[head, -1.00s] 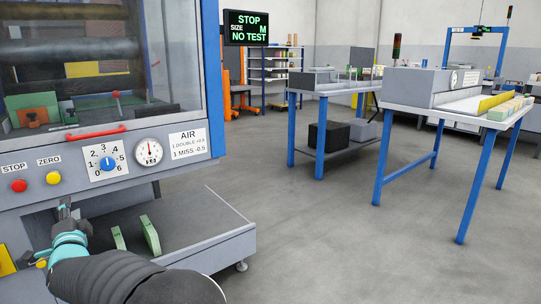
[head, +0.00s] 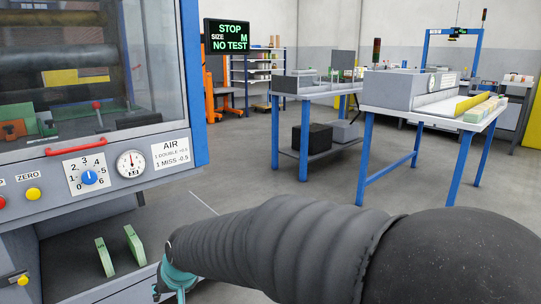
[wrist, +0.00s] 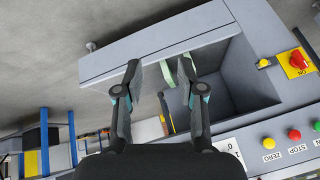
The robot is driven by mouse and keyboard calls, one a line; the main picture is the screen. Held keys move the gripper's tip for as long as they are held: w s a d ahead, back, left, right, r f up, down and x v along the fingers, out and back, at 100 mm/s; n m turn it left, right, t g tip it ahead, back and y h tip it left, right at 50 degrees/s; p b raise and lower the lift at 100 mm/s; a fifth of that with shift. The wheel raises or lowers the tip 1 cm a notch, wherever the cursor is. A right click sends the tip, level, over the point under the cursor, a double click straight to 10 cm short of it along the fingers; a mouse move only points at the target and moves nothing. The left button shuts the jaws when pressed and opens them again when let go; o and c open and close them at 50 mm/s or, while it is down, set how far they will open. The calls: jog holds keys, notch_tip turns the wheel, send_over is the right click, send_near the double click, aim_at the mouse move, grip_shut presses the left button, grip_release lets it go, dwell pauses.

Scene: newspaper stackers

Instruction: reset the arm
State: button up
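My arm (head: 260,240) is black and ribbed and reaches across the lower right of the head view. Its teal wrist (head: 178,279) is at the bottom edge, in front of the machine's low grey tray. My gripper's fingers are mostly cut off or hidden there. In the wrist view my gripper (wrist: 160,75) is open, its two dark fingers apart, with nothing held between them. Beyond the fingers, two thin green pieces (wrist: 188,67) stand in the grey tray. These green pieces (head: 134,245) also stand upright in the head view.
The machine's panel has a blue dial (head: 89,178), a gauge (head: 131,163), a yellow ZERO button (head: 33,194) and a red handle (head: 90,147). A screen (head: 227,35) reads STOP, SIZE M, NO TEST. A white table (head: 430,110) stands right. The floor between is clear.

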jog(key=s+d+r+m+h+p, duration=0.1)
jog(key=s+d+r, duration=0.3)
jog(key=d, duration=0.9)
jog(key=s+d+r+m+t+h+p, duration=0.1)
jog(key=s+d, duration=0.5)
jog(key=d, duration=0.7)
jog(key=s+d+r+m+h+p, duration=0.3)
jog(key=d+r, duration=0.4)
jog(key=d, duration=0.6)
jog(key=shift+s+d+r+t+p, duration=0.35)
jog(key=shift+s+p, duration=0.2)
jog(key=shift+s, duration=0.5)
